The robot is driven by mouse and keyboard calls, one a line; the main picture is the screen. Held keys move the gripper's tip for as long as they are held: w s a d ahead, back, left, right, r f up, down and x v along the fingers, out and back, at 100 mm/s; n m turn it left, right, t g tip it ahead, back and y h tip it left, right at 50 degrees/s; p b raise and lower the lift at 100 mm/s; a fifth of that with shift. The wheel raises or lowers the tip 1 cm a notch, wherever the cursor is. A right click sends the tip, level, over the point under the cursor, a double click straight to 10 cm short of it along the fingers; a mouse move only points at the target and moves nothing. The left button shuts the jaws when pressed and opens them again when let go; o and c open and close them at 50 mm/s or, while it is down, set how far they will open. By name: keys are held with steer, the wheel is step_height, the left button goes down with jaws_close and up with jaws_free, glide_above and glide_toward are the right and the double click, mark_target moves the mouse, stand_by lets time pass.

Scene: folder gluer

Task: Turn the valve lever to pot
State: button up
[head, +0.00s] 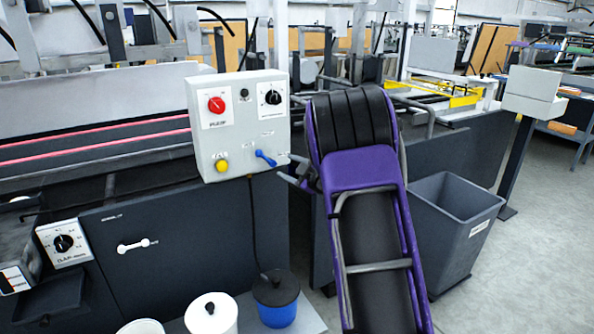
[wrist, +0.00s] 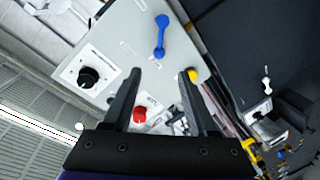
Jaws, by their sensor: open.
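A blue lever (head: 265,158), which I take to be the valve lever, is on the lower right of a pale grey control box (head: 247,106). In the head view it slants down to the right, with small labels around it too blurred to read. The lever also shows in the wrist view (wrist: 161,36), ahead of the fingertips. My gripper (wrist: 160,76) is open and empty, its two black fingers apart and facing the box. The lever does not appear to be between the fingers. In the head view my purple and black arm hides most of the gripper.
The box also carries a red knob (head: 216,105), a black dial (head: 272,97) and a yellow button (head: 222,165). A white lever (head: 133,246) is on the dark panel lower left. A blue pot (head: 277,306) stands below the box. A grey bin (head: 455,215) is at right.

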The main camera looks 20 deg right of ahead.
steer(key=v, duration=0.3)
steer(key=shift+s+d, duration=0.1)
steer(key=shift+s, duration=0.25)
